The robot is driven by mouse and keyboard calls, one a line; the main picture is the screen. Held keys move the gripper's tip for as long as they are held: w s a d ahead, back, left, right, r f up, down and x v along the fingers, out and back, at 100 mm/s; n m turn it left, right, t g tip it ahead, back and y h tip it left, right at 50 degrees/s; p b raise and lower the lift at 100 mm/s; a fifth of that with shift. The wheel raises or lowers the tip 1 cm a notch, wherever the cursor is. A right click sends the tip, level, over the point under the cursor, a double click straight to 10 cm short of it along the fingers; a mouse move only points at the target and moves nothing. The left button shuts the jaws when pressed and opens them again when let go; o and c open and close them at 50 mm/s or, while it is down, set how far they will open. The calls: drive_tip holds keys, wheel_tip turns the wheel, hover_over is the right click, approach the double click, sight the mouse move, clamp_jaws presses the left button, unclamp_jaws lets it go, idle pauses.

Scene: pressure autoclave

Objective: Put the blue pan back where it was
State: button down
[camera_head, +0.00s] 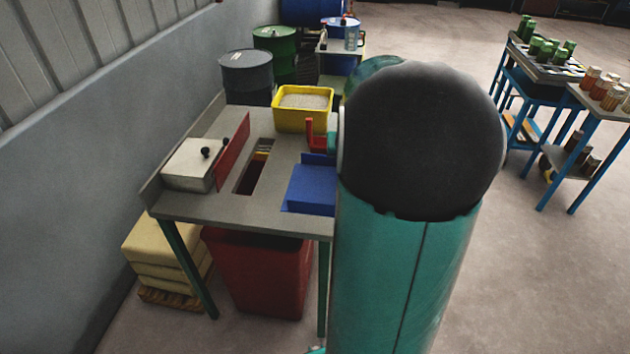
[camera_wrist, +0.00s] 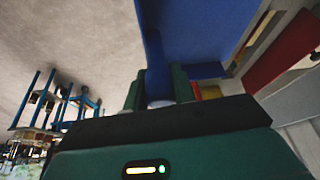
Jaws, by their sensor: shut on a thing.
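The blue pan (camera_head: 312,190) shows in the head view at the right side of the grey work table (camera_head: 210,207), partly hidden behind my arm. Whether it rests on the table top or is held just above it I cannot tell. In the wrist view the blue pan (camera_wrist: 205,30) fills the top middle, with its blue handle (camera_wrist: 154,55) running down between the green fingers of my gripper (camera_wrist: 158,88). My gripper is shut on this handle. In the head view my arm hides the gripper and the handle.
On the table are a slot (camera_head: 252,172), a red upright plate (camera_head: 232,150), a grey box with black knobs (camera_head: 188,165), a yellow bin of pale grains (camera_head: 303,122) and a red object (camera_head: 312,135). A red bin (camera_head: 258,275) stands underneath. Drums stand behind; open floor lies right.

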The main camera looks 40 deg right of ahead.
sight(329, 162)
drive_tip(key=w+f, duration=0.1)
drive_tip(key=w+d, duration=0.1)
drive_tip(key=w, duration=0.1)
drive_tip(key=w+d+f, duration=0.1)
drive_tip(key=w, duration=0.1)
drive_tip(key=shift+w+d+f, duration=0.2)
drive_tip(key=shift+d+f, duration=0.05)
drive_tip(key=shift+f, duration=0.1)
drive_tip(key=w+f, duration=0.1)
drive_tip(key=w+d+f, duration=0.1)
drive_tip(key=w+f, duration=0.1)
drive_tip(key=w+d+f, duration=0.1)
drive_tip(key=f, duration=0.1)
drive_tip(key=shift+w+f, duration=0.25)
drive_tip(key=shift+w, duration=0.15)
drive_tip(key=shift+w+f, duration=0.1)
drive_tip(key=shift+f, duration=0.1)
drive_tip(key=shift+w+f, duration=0.1)
drive_tip(key=shift+f, duration=1.5)
drive_tip(key=shift+f, duration=0.15)
drive_tip(key=c, duration=1.1)
unclamp_jaws()
drive_tip(key=shift+c, duration=0.2)
drive_tip(key=v, duration=1.2)
